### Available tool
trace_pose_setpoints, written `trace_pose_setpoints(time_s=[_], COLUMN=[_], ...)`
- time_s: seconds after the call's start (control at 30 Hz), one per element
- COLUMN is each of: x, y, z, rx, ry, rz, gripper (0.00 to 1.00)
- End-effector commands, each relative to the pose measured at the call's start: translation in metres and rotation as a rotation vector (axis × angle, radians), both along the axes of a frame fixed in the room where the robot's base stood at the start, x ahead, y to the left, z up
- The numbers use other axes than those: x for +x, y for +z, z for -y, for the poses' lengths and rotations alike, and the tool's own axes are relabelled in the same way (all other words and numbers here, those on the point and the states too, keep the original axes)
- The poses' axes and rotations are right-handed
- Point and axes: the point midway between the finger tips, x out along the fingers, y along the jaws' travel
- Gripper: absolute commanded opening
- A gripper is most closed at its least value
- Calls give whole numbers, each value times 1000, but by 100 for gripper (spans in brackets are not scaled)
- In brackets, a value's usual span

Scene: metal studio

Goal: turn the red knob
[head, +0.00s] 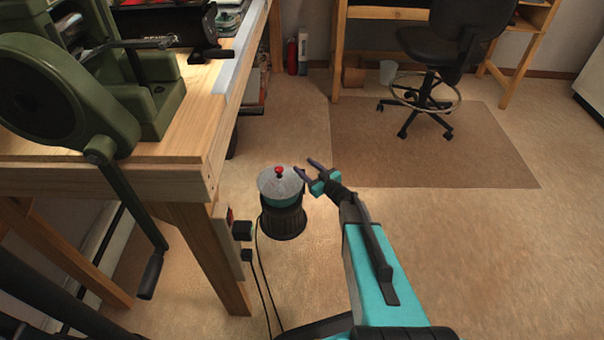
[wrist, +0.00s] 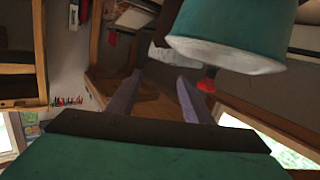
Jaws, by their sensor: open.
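The red knob (head: 279,171) stands up from the middle of a round pale top on a teal body (head: 283,199), which sits on a dark ribbed stand. In the wrist view the red knob (wrist: 207,83) shows at the pale face of the teal body (wrist: 232,30), to the upper right of the fingers. My gripper (head: 304,166) is open and empty, beside the knob on its right in the head view. In the wrist view my two fingers (wrist: 153,97) are spread apart with nothing between them. They look apart from the knob.
A wooden workbench (head: 195,170) with a green hand-cranked machine (head: 60,95) stands at the left. Its crank handle (head: 151,275) hangs low. Dark cables (head: 262,290) run down to the floor. A black chair (head: 430,80) stands on a brown mat (head: 480,150). The floor at right is clear.

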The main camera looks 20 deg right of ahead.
Motion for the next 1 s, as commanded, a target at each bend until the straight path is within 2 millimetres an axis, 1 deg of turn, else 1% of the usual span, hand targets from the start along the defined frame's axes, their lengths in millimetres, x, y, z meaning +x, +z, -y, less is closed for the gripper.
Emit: trace_pose_setpoints(time_s=[0.17,0.27,0.37,0.57,0.67,0.77,0.87,0.97,1.0], x=[1,-3,-11,-36,-55,-80,-111,-149,-165], y=[-6,-13,-22,-47,-64,-83,-106,-129,-138], z=[15,24,31,38,38,36,30,21,17], rx=[-48,-72,-91,-127,-142,-156,-174,-191,-198], ry=[-166,-250,-323,-437,-484,-525,-556,-578,-583], rz=[-76,-132,-197,-339,-426,-526,-644,-773,-826], gripper=[46,46,46,46,46,46,46,46,46])
